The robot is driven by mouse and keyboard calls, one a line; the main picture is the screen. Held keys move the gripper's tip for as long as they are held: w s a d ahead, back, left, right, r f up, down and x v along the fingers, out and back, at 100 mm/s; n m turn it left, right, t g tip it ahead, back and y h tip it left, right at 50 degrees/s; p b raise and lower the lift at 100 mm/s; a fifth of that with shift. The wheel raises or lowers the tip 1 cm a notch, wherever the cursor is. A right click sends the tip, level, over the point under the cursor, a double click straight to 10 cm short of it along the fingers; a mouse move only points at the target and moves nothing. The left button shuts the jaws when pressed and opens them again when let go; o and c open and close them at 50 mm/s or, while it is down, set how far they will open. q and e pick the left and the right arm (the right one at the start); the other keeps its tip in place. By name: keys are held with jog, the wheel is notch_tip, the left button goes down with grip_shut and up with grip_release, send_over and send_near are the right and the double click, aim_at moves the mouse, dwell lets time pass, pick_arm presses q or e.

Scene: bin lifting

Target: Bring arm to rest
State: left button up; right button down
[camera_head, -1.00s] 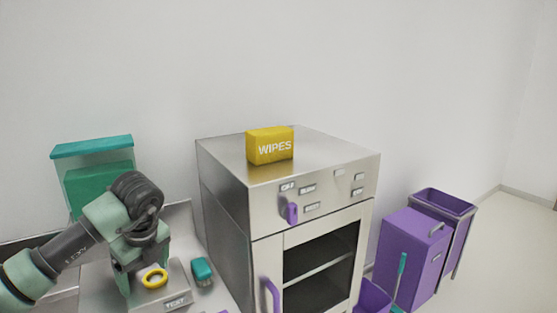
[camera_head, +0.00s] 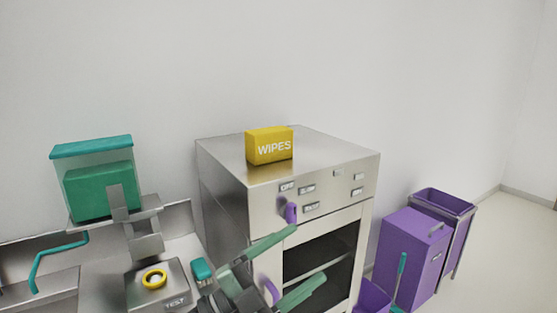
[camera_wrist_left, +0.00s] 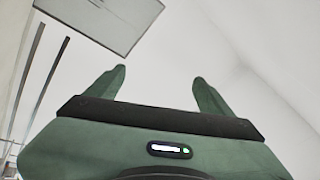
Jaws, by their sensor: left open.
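My left gripper (camera_head: 293,264) is low in the head view, in front of the steel cabinet (camera_head: 222,190). Its two green fingers are spread apart with nothing between them. One finger crosses the cabinet front near the purple knob (camera_head: 291,212), and the other crosses the lower door window. I cannot tell whether they touch the cabinet. In the left wrist view the same gripper (camera_wrist_left: 161,85) shows both fingers apart, with pale wall and a grey panel beyond. My right gripper is not in view.
A yellow wipes box (camera_head: 270,146) stands on the cabinet. On the left are a teal-lidded container (camera_head: 93,150), a test box (camera_head: 153,290) with a yellow-ringed button, and a teal brush (camera_head: 202,270). Purple bins (camera_head: 409,255) stand right of the cabinet. Floor at far right is clear.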

pick_arm(q)
jog(key=w+a+f+n+t+y, duration=0.25)
jog(key=a+n+t+y, duration=0.25)
jog(key=a+n+y, duration=0.3)
jog(key=w+a+f+n+t+y, duration=0.1)
jog(key=a+f+n+t+y, duration=0.35)
jog(key=a+n+y, duration=0.4)
jog(key=s+a+f+n+g+y, duration=0.3)
jog(key=a+f+n, duration=0.2)
jog(key=f, duration=0.4)
jog(key=s+a+f+n+g, duration=0.1)
jog(key=s+f+g, duration=0.5)
jog(key=s+f, duration=0.45)
jog(key=s+a+f+g, duration=0.1)
jog(key=s+f+g, duration=0.65)
jog(key=s, duration=0.65)
jog(key=s+f+b, duration=0.3)
jog(key=f+b, duration=0.3)
jog(key=f, duration=2.9)
jog(key=s+a+f+g+b, duration=0.2)
jog(key=s+a+f+b, duration=0.1)
jog(key=s+f, duration=1.3)
notch_tip(320, 180, down, 2)
jog(key=shift+f+b, duration=0.25)
jog(key=shift+b, duration=0.25)
